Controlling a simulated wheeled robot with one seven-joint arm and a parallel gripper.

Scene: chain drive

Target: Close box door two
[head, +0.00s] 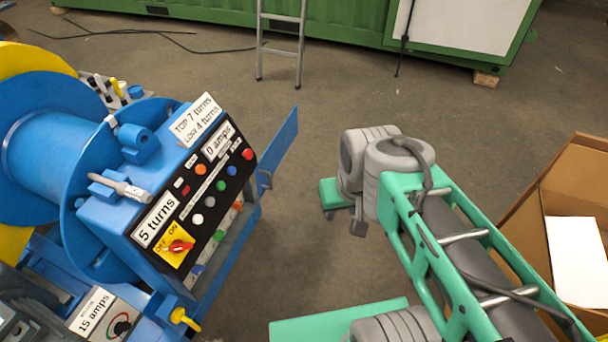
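A blue flat panel (280,148), likely the box door, stands swung out from the right side of the blue control box (118,218) at the left. A small blue latch or handle (265,180) sits low on its side. No number shows on the panel, so I cannot tell if it is door two. My teal and grey arm reaches in from the lower right, and its folded joints are right of the panel, with clear space between. A small grey part at the arm's end may be my gripper (358,220). Its fingers cannot be made out, and nothing is seen held.
The box's sloped face has coloured buttons and a red switch (178,246). A big blue reel (55,135) stands at far left. An open cardboard box (520,225) is at right. A ladder (280,45) leans against green machinery at the back. The floor between panel and arm is clear.

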